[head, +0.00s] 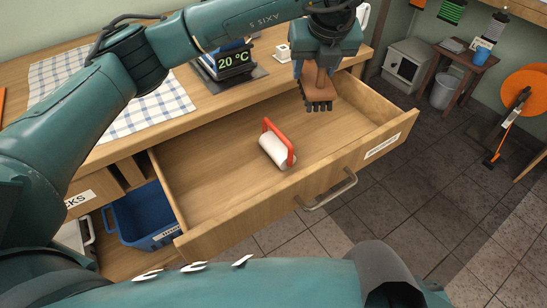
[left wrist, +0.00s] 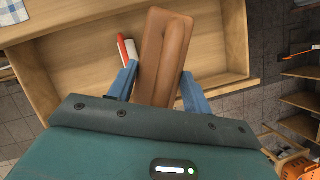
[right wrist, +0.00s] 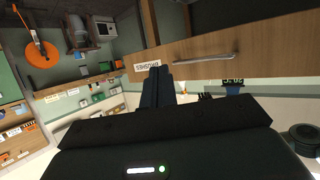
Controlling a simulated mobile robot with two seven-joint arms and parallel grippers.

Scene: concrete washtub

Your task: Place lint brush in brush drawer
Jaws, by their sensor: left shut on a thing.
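The lint brush (head: 317,92) is a brown block with dark bristles facing down. My left gripper (head: 320,66) is shut on it and holds it above the back right part of the open brush drawer (head: 215,165). In the left wrist view the brush's brown back (left wrist: 165,50) sits between the two blue fingers. The drawer front carries a white label (head: 382,146), which reads BRUSHES in the right wrist view (right wrist: 147,66). My right gripper (right wrist: 158,86) is shut and empty, with its fingers together near the drawer front. It does not show in the head view.
A white roller with a red handle (head: 277,148) lies in the middle of the drawer. A blue bin (head: 145,217) stands below left. A 20 °C display (head: 233,61) and a checked cloth (head: 150,105) are on the counter. The drawer floor around the roller is clear.

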